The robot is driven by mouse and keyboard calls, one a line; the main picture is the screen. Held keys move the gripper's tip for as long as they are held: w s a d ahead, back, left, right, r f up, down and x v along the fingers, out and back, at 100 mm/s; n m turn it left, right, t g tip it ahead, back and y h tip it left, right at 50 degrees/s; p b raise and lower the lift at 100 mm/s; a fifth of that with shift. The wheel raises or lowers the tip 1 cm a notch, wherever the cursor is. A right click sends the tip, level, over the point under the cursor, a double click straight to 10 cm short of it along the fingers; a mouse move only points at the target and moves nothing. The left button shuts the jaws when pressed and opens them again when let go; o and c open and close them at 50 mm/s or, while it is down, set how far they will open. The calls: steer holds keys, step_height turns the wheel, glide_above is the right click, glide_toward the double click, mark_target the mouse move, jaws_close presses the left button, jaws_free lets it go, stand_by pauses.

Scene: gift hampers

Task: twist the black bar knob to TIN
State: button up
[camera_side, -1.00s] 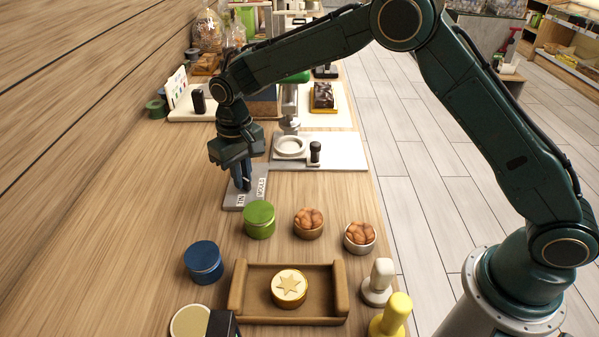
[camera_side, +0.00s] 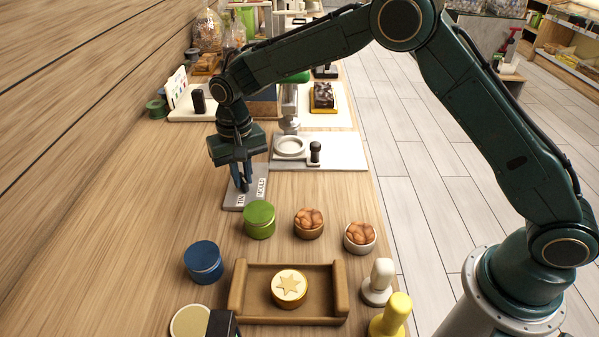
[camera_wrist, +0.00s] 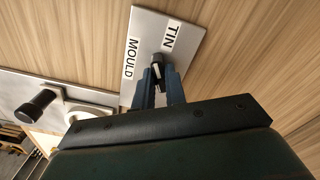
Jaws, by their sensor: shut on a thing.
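The black bar knob (camera_wrist: 157,69) sits on a grey plate (camera_wrist: 187,26) in the wrist view, with a white mark on its upper end. The plate has the labels TIN (camera_wrist: 171,39) and MOULD (camera_wrist: 132,59). The knob's marked end points up between the two labels, toward the TIN side. My gripper (camera_wrist: 160,84) is shut on the knob, with a blue finger on each side of it. In the side view my gripper (camera_side: 242,186) is down over the plate (camera_side: 233,204) and its fingers hide the knob.
A white board with a ring and a black-handled piece (camera_side: 315,152) lies just behind the plate. A green tin (camera_side: 259,219) and two bowls of brown pieces (camera_side: 308,223) stand in front. A blue tin (camera_side: 203,262) and a wooden tray (camera_side: 334,322) are nearer.

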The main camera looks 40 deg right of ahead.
mark_target(242, 177)
steer(key=shift+r+m, duration=0.1)
steer(key=shift+m, duration=2.9)
steer(key=o, duration=0.7)
steer(key=shift+r, duration=3.4)
